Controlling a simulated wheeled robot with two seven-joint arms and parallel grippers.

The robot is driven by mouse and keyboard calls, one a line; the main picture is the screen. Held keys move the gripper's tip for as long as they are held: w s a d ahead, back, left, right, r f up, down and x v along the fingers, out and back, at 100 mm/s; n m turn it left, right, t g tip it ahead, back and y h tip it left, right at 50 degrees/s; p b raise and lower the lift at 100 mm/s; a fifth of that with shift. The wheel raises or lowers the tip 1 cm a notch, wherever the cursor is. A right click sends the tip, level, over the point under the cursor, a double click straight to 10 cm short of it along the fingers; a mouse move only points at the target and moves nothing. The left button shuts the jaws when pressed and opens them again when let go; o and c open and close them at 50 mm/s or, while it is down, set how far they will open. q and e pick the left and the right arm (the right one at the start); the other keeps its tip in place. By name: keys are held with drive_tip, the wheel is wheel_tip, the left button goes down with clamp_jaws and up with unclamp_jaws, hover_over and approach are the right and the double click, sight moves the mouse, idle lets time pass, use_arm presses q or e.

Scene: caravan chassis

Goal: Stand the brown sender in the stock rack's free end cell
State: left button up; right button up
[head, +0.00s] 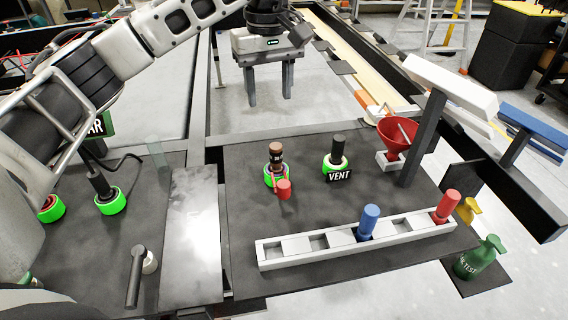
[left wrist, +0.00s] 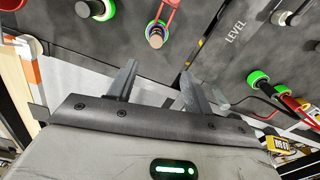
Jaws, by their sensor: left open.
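The brown sender (head: 276,153) stands upright in a green-ringed socket, with a red tag (head: 284,188) at its front. In the left wrist view the brown sender (left wrist: 156,39) is seen end-on, beyond the fingertips. The white stock rack (head: 345,252) lies across the front of the dark board. Its left end cell (head: 277,251) is empty. A blue sender (head: 367,221) and a red sender (head: 447,205) stand in other cells, the red one at the right end. My left gripper (head: 269,99) is open and empty, behind and above the brown sender; it also shows in the left wrist view (left wrist: 159,68). My right gripper is not seen.
A black sender (head: 338,150) stands in a green ring behind the VENT plate (head: 339,176), right of the brown one. A red funnel (head: 397,136) and a dark post (head: 424,138) rise at the right. Bare board lies between the brown sender and the rack.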

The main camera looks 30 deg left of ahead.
sight(276, 145)
use_arm(q)
wheel_tip(276, 145, down, 11)
drive_tip(key=shift+d+r+p, duration=0.1)
drive_tip(key=shift+r+p, duration=0.05)
drive_tip(key=shift+p, duration=0.15)
drive_tip(key=shift+w+d+f+p, duration=0.1)
drive_tip(key=shift+d+f+p, duration=0.1)
drive_tip(key=shift+f, duration=1.15)
drive_tip(key=shift+w+d+f+p, duration=0.1)
drive_tip(key=shift+f+p, duration=0.1)
drive_tip(key=shift+f, duration=1.15)
drive_tip(key=c, duration=1.1)
